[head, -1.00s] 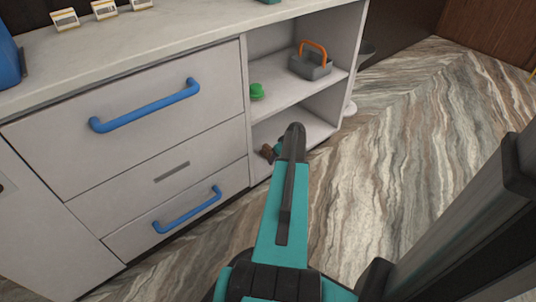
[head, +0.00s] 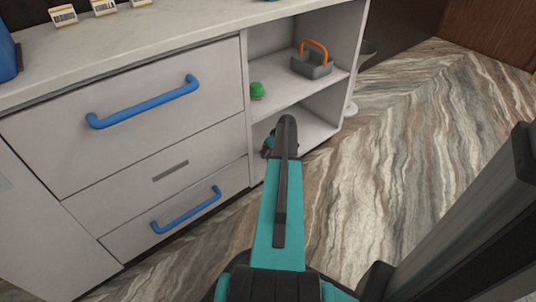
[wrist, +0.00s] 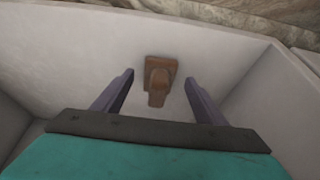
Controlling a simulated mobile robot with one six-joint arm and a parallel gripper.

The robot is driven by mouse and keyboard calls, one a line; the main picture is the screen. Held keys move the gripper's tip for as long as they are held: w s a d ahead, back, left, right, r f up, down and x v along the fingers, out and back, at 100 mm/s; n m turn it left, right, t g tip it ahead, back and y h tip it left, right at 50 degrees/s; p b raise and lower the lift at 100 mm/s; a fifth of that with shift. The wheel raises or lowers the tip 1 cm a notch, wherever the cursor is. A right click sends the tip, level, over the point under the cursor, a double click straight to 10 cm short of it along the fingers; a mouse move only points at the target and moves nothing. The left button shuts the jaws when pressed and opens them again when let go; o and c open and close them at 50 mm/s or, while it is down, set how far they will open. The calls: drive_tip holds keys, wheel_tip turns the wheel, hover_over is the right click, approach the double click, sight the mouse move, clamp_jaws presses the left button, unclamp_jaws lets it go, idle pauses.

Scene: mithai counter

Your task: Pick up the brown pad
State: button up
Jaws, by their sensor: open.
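The brown pad (wrist: 159,76) lies on a pale surface in the wrist view, a flat brown piece with a raised, handle-like part pointing toward my gripper. My gripper (wrist: 158,92) is open and empty, with one dark finger on each side of the pad in the picture. Gaps show between pad and fingers; I cannot tell how far ahead of the tips it is. In the head view my gripper (head: 268,146) is at the lower shelf opening, partly behind my arm. The pad cannot be made out there.
The lower shelf (head: 313,129) is bounded by the cabinet's side walls and the shelf above. That upper shelf holds a green object (head: 257,91) and a grey caddy (head: 312,69) with an orange handle. Drawers with blue handles (head: 186,210) stand left. Marbled floor (head: 420,140) is open at right.

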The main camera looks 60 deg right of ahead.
drive_tip(key=shift+w+d+f, duration=0.15)
drive_tip(key=shift+w+d, duration=0.2)
drive_tip(key=shift+w, duration=0.45)
drive_tip(key=shift+w+f+b, duration=0.1)
drive_tip(key=shift+w+b, duration=0.15)
drive_tip(key=shift+b, duration=0.2)
drive_tip(key=shift+w+f, duration=0.1)
drive_tip(key=shift+f, duration=0.2)
drive_tip(key=c, duration=1.1)
drive_tip(key=shift+c, duration=0.2)
drive_tip(key=shift+r, duration=0.15)
